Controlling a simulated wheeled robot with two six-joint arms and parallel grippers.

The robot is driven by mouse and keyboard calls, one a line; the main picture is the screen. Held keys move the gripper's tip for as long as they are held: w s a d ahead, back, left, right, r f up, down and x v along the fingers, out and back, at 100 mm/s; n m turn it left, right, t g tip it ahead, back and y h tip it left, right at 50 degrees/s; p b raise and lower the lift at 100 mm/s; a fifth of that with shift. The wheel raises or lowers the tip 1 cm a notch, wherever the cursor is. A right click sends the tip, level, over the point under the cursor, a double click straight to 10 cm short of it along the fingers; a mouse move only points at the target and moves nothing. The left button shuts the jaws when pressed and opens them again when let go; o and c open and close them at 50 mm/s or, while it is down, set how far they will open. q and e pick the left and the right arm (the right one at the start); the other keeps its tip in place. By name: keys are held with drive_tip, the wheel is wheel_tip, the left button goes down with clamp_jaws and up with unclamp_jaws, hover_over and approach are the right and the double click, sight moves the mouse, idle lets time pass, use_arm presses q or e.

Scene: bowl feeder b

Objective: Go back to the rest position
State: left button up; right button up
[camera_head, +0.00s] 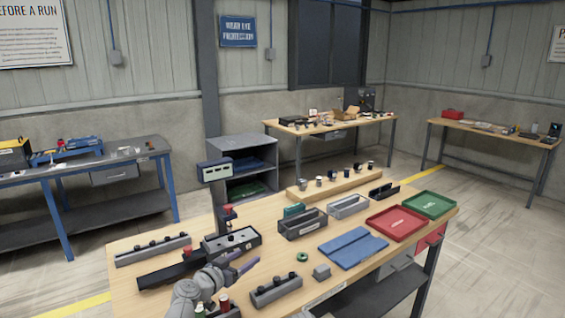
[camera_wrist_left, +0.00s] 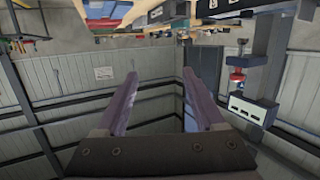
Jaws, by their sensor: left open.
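My left gripper (camera_head: 245,266) reaches in from the bottom of the head view, above the near left part of the wooden workbench (camera_head: 290,262). Its two purple fingers are spread with nothing between them. In the left wrist view the open fingers (camera_wrist_left: 160,95) point toward the walls, and the picture is upside down. My right gripper does not show in either view.
A grey fixture (camera_head: 232,243) and a post with a display box (camera_head: 214,171) stand close to my left gripper. Grey bins (camera_head: 302,224), a blue mat (camera_head: 352,248), a red tray (camera_head: 396,222) and a green tray (camera_head: 429,204) lie to the right. A dark block (camera_head: 276,290) with knobs lies nearby.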

use_arm(q)
drive_tip(key=s+d+f+m+g, duration=0.2)
drive_tip(key=s+d+f+g, duration=0.6)
drive_tip(key=s+d+f, duration=0.4)
drive_tip(key=s+a+f+n+g+y, duration=0.1)
drive_tip(key=s+a+g+y, duration=0.1)
drive_tip(key=s, duration=0.3)
drive_tip(key=s+a+f+n+g+y, duration=0.1)
drive_tip(key=s+a+f+g+y, duration=0.1)
drive_tip(key=s+y, duration=0.2)
drive_tip(key=s+a+f+n+g+y, duration=0.1)
drive_tip(key=s+a+f+g+y, duration=0.1)
drive_tip(key=s, duration=0.4)
drive_tip(key=shift+s+a+f+n+y, duration=0.25)
drive_tip(key=shift+a+n+y, duration=0.1)
drive_tip(key=shift+y, duration=0.25)
